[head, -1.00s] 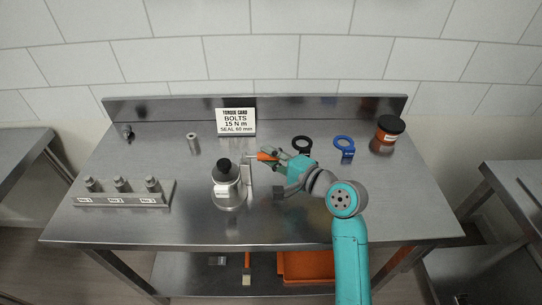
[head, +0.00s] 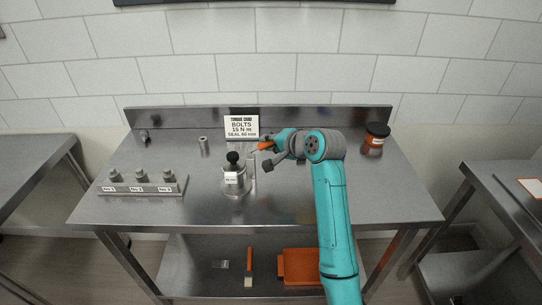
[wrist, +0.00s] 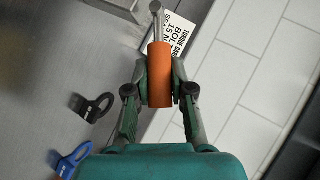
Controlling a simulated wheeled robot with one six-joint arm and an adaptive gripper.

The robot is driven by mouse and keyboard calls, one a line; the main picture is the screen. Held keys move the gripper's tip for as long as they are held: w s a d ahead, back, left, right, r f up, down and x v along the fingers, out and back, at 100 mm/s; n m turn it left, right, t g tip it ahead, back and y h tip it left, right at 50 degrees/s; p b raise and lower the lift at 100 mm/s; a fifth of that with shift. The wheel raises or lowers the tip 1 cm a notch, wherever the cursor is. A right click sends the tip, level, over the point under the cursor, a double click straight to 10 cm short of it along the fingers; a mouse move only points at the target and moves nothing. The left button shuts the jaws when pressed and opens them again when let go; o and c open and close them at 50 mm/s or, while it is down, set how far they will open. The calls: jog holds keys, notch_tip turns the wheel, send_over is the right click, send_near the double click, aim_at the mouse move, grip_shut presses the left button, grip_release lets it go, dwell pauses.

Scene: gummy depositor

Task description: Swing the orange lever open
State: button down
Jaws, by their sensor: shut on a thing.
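The orange lever (head: 265,146) sticks out to the right of the metal depositor body (head: 235,180), which has a black knob on top and stands on the table. In the wrist view the lever's orange grip (wrist: 159,76) lies between the two fingers, with its metal rod running up past the tips. My gripper (wrist: 159,93) is shut on this orange grip; in the head view my gripper (head: 276,144) reaches it from the right. My arm hides part of the table behind it.
A torque card (head: 241,127) stands at the back. A block with several numbered bolts (head: 142,187) is at left, a dark-lidded jar (head: 375,139) at right. A black ring tool (wrist: 92,107) and a blue one (wrist: 72,160) lie on the table. The table's front is clear.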

jog(key=shift+a+r+n+h, duration=0.65)
jog(key=shift+r+h, duration=0.15)
jog(key=shift+h, duration=0.3)
jog(key=shift+a+r+n+g+h, duration=0.4)
jog(key=shift+a+r+n+h, duration=0.2)
jog(key=shift+h, duration=0.5)
jog(key=shift+a+r+n+h, duration=0.15)
jog(key=shift+a+n+h, duration=0.4)
jog(key=shift+h, duration=0.3)
jog(key=shift+a+r+n+h, duration=0.1)
jog(key=shift+a+n+h, duration=0.2)
jog(key=shift+a+h, duration=0.45)
jog(key=shift+d, duration=0.1)
jog(key=c, duration=1)
grip_release()
jog(key=v, duration=1.2)
jog(key=shift+w+a, duration=0.1)
jog(key=shift+a, duration=0.1)
